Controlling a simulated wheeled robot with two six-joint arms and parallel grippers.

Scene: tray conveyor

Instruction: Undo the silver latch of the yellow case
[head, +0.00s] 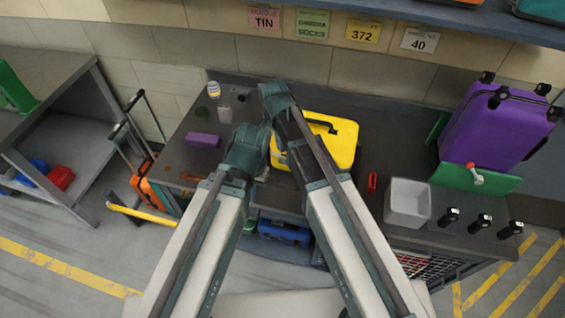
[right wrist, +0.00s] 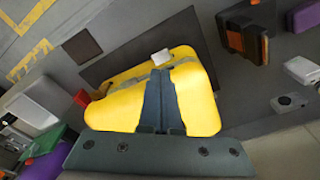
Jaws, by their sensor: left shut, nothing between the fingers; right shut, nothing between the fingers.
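The yellow case (head: 343,142) lies on the dark workbench with its black handle (head: 322,124) toward the back. In the right wrist view the case (right wrist: 202,100) fills the middle, with a small silver latch (right wrist: 160,56) at its edge and a grey strip beside it. My right gripper (right wrist: 160,72) is shut and empty, its tips close to the latch; I cannot tell whether they touch it. My left gripper (head: 262,172) is shut and empty, left of the case in the head view and mostly hidden by its arm. The latch is hidden in the head view.
A purple block (head: 203,140) lies left of the case. A red object (head: 372,182) and a grey bin (head: 408,203) stand to its right, then a purple suitcase (head: 498,125). A shelf (head: 470,18) overhangs the back. The bench behind the case is clear.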

